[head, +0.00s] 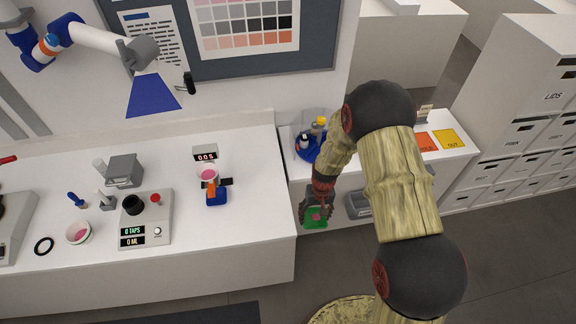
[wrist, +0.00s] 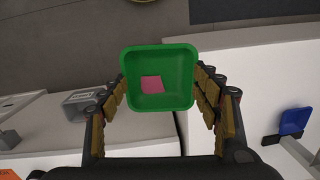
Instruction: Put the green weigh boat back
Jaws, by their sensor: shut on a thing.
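The green weigh boat (head: 316,224) is a small square tray, held low in front of the white shelf unit in the head view. In the wrist view the green weigh boat (wrist: 180,60) faces the camera, with a pink square patch (wrist: 152,84) on its floor. My gripper (head: 317,211) is shut on it. In the wrist view the fingers of my gripper (wrist: 160,95) press on its left and right sides.
A grey bin (head: 357,205) stands below.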

